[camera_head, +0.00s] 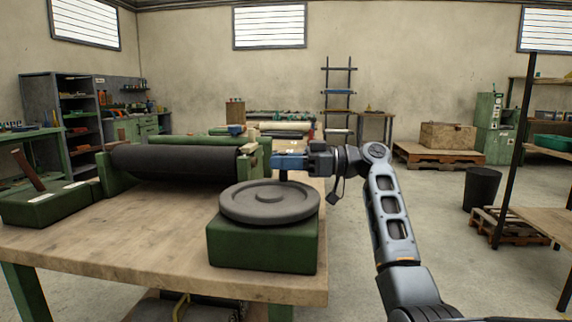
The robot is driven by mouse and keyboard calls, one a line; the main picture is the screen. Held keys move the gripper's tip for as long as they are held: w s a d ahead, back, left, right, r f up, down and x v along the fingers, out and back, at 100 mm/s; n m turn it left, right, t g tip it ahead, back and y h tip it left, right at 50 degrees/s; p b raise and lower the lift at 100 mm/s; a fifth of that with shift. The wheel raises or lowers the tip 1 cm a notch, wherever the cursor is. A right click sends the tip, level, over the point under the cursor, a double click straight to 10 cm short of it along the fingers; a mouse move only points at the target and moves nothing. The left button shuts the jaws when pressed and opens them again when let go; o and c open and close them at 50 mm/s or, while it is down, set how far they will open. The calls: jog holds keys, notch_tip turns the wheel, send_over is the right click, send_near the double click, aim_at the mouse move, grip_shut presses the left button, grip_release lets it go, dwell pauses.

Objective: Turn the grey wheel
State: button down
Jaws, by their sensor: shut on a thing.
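The grey wheel (268,206) lies flat on top of a green block (262,244) at the front right corner of the wooden table. My gripper (283,163) comes in from the right, just above the wheel's far rim. Its blue fingers are shut on a short dark upright handle (283,176) that stands at the wheel's far edge. The fingers partly hide the handle's top, and the exact grip is small in view.
A dark roller (178,161) in a green frame lies behind the wheel on the table (140,232). A green box with a lever (40,200) sits at the left. Floor to the right is open, with a black bin (482,188) further off.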

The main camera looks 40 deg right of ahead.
dwell(0.3)
jog(key=c, duration=1.1)
grip_release()
jog(key=shift+o, duration=0.2)
jog(key=shift+p+v, duration=0.3)
jog(key=shift+v, duration=3.55)
